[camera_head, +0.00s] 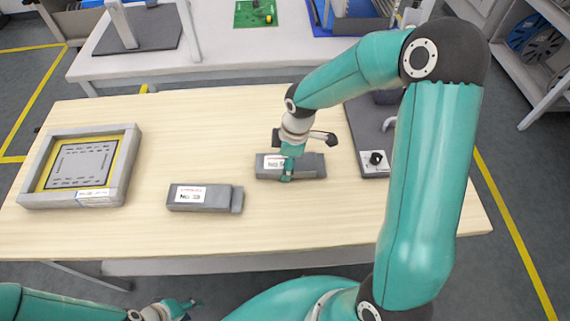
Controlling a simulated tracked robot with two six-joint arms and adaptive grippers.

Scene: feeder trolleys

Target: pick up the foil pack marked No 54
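A grey foil pack (312,165) lies on the wooden table, right of centre. Its white label reads "No 5" and then a digit hidden by my gripper. My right gripper (288,168) is down at this pack, with one teal finger over its near side. The other finger is hidden, so I cannot tell whether it grips. A second grey pack (203,198), its label seeming to read No 38, lies to the left and nearer. My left gripper (190,307) is low at the bottom left, off the table's front edge, empty, its fingertips apart.
A grey frame tray (130,165) with a yellow-edged plate stands at the table's left. A dark grey board (362,130) with a black-knobbed part (376,160) lies to the right of the pack. Another table (240,48) stands behind.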

